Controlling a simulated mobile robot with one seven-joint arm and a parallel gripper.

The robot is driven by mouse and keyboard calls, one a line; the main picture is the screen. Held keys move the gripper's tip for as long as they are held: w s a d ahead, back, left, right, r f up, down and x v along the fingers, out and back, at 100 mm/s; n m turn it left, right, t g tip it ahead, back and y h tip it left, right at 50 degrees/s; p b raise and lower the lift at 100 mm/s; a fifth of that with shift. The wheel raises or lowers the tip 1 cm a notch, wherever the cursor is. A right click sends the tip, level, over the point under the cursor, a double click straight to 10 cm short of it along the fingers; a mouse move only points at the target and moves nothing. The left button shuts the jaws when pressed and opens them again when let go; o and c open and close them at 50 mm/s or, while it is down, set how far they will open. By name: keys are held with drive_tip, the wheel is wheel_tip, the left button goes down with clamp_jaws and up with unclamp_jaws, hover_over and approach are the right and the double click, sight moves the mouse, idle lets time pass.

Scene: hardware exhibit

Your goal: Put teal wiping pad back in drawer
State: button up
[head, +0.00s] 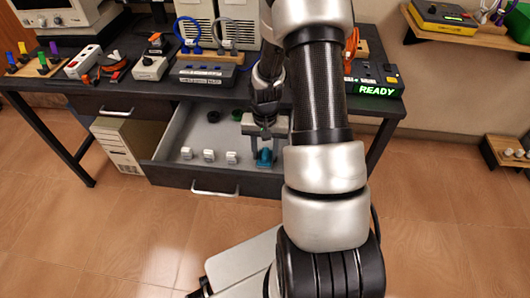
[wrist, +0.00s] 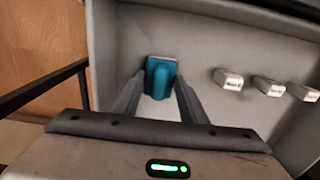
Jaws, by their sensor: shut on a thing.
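The teal wiping pad (wrist: 160,74) is between the two fingertips of my gripper (wrist: 158,90) in the wrist view, and the fingers are shut on it. In the head view the pad (head: 264,158) is at the front right of the open drawer (head: 205,181), below my gripper (head: 262,140). The pad is inside the drawer's outline, over or on its pale floor; I cannot tell whether it touches the floor. My arm hides the drawer's right end in the head view.
Several small white blocks (head: 208,155) lie in a row left of the pad in the drawer. Dark round items (head: 213,116) lie at its back. The tabletop (head: 130,84) above holds devices, including a READY display (head: 377,91). A beige computer case (head: 118,143) stands left of the drawer.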

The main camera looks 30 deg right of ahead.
drive_tip(key=o, duration=0.9)
drive_tip(key=shift+f, duration=0.1)
